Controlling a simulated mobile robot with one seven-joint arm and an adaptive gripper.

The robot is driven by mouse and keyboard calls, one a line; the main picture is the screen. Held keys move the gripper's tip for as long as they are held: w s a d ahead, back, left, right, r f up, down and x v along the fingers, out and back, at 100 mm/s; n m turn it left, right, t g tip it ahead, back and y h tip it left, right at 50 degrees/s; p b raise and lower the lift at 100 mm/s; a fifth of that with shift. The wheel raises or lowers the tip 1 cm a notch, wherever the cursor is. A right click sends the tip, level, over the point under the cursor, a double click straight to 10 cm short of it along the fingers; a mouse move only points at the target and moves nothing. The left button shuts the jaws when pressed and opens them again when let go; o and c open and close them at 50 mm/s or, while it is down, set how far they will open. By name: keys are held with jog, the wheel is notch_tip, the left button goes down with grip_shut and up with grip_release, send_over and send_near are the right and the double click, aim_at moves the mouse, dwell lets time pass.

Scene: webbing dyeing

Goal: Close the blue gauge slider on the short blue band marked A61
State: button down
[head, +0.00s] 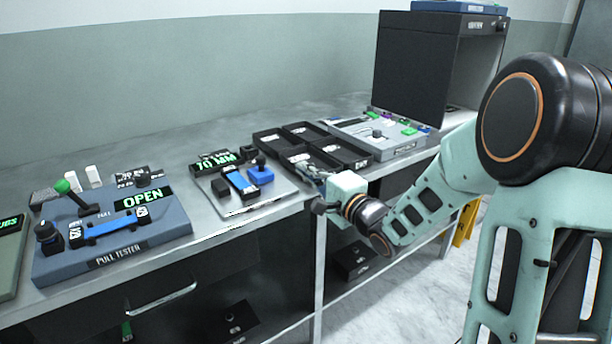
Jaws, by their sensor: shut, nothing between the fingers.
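The gauge is a light grey plate (278,200) on the bench, left of the middle. Its blue slider (260,175) has a dark knob on top and sits on the right of the plate. A short blue band (240,183) with a white label lies on the plate between a black block (221,189) and the slider. The label is too small to read, and I cannot tell whether the slider touches the band. My gripper (308,174) is shut and empty, right of the gauge, near the bench's front edge and the black trays. The wrist partly hides its fingers.
A blue pull tester (160,238) showing OPEN stands at the left, with another blue band (114,229) across it. Black compartment trays (342,152) and a grey panel with coloured pieces (400,147) lie to the right. A black cabinet (425,60) stands behind.

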aim_at(277, 181)
jog(key=b+x, duration=0.1)
jog(key=x, duration=0.5)
jog(key=shift+f, duration=0.15)
jog(key=a, duration=0.1)
jog(key=a+b, duration=0.1)
jog(key=a, duration=0.1)
jog(key=shift+s, duration=0.3)
jog(key=shift+s+a, duration=0.1)
jog(key=shift+a, duration=0.35)
